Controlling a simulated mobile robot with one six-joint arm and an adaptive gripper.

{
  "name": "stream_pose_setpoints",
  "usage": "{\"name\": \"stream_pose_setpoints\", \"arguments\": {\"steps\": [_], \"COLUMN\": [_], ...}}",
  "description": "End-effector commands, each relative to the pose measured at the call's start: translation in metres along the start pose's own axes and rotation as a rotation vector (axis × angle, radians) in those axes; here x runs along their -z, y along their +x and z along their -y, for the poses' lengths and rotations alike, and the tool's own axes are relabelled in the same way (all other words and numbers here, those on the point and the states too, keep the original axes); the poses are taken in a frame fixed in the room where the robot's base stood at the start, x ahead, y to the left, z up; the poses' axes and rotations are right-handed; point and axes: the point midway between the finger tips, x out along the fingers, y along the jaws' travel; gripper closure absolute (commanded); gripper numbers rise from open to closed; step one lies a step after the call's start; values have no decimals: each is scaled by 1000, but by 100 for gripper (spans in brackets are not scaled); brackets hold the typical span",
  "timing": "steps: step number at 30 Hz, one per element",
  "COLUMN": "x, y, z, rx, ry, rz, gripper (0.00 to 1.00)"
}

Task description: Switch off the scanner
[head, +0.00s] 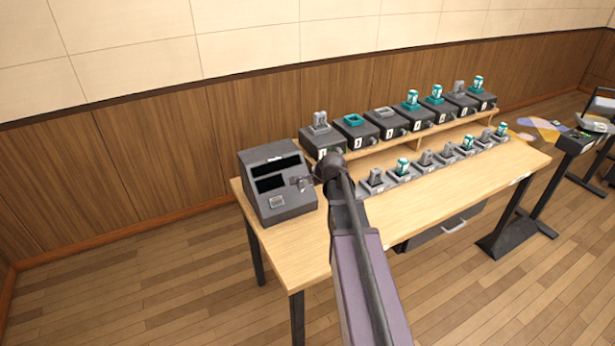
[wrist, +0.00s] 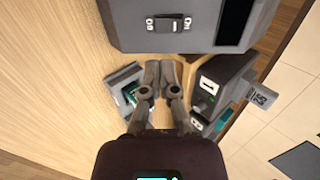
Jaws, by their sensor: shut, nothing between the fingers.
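The scanner is likely the dark grey box (head: 262,212) with two black slots or screens, at the left end of the table in the head view. My gripper (head: 302,183) is shut and empty beside the box's right front. In the wrist view, its fingertips (wrist: 160,66) are below the switch, apart from it in the picture.
A raised wooden shelf (head: 390,146) holds a row of numbered black boxes, some with teal or grey pieces on top. Several small grey holders (head: 402,172) stand in front of it. The table's front left (head: 300,240) is bare. Dark stands (head: 520,215) are at the right.

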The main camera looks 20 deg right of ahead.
Motion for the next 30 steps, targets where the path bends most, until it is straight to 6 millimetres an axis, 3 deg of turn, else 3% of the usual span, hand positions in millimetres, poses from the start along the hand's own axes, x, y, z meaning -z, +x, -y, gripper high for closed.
{"name": "stream_pose_setpoints", "arguments": {"steps": [3,12,30], "x": [-1,0,0], "y": [-22,-54,-63], "z": [-2,-9,-12], "rx": [0,1,0], "ry": [0,1,0], "rz": [0,0,0], "gripper": [100,100,100]}}
